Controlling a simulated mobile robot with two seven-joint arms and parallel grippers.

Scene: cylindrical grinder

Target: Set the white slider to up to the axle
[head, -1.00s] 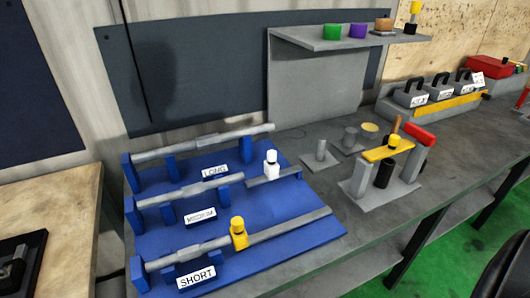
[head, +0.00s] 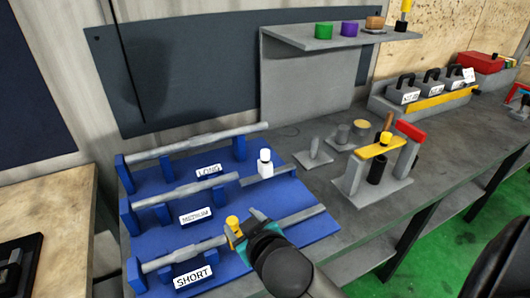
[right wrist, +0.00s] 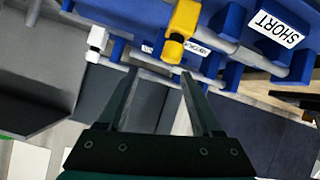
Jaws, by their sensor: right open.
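The white slider (head: 265,163) stands upright on a short grey rail (head: 283,174) at the right of the MEDIUM row, a small gap from the end of the medium axle (head: 185,188). It also shows in the right wrist view (right wrist: 97,40). The yellow slider (head: 233,224) is in the SHORT row near the right end of the short axle (head: 185,254). My right gripper (head: 238,232) is beside the yellow slider, partly covering it in the head view. Its fingers (right wrist: 158,74) are apart and empty in the right wrist view. My left gripper is out of view.
The long axle (head: 195,143) lies at the back of the blue base (head: 285,215). A grey stand with a yellow bar (head: 380,147) and red block is to the right. A shelf (head: 335,42) with coloured cylinders is behind. The bench between base and stand is mostly clear.

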